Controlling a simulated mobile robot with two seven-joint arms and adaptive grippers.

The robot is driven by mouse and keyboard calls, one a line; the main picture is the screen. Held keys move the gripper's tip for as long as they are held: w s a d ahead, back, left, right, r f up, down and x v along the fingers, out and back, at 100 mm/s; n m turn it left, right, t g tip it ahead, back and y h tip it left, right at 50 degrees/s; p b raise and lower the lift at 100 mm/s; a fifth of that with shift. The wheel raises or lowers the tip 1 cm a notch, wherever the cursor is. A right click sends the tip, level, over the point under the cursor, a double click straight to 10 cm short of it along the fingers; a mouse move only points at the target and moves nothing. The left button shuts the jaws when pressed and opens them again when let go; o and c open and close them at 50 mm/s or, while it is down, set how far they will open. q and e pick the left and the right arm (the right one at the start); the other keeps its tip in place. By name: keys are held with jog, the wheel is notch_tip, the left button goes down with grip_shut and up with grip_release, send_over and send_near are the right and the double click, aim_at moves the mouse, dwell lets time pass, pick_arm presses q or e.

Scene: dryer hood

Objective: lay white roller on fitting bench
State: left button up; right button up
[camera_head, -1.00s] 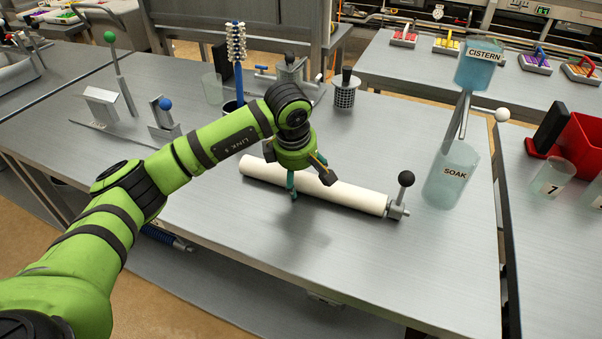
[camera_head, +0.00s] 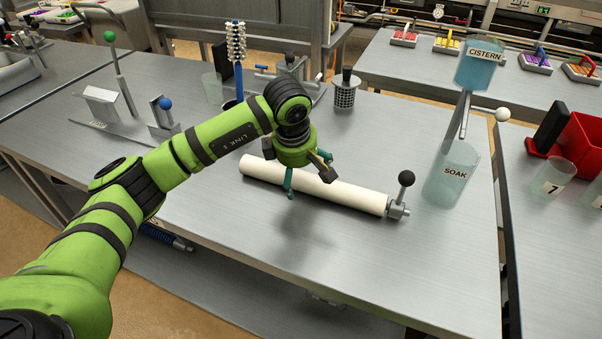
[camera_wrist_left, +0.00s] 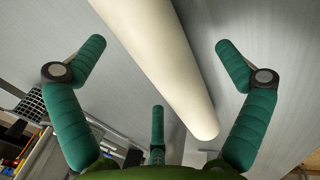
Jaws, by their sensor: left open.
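The white roller (camera_head: 345,194) lies lengthwise on a steel bench (camera_head: 420,262). Its right end meets a small metal block with a black-knobbed lever (camera_head: 402,192). My left gripper (camera_head: 306,172) is open above the roller's left half, with its teal fingers spread. In the left wrist view the roller (camera_wrist_left: 165,65) runs diagonally between the open fingers (camera_wrist_left: 160,85), with its near end in sight and gaps on both sides. Whether any finger touches it is unclear. No label shows which bench is the fitting bench. My right gripper is not in view.
A soak vessel (camera_head: 450,175) stands at the bench's right edge, beneath the cistern (camera_head: 479,66). A perforated basket (camera_head: 345,92) and a bristled brush (camera_head: 237,60) stand behind the roller. Blue-knobbed (camera_head: 165,104) and green-knobbed (camera_head: 110,37) levers stand left. The bench front is clear.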

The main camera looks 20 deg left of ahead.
pick_arm(q)
jog(key=v, duration=1.1)
jog(key=shift+r, duration=0.1)
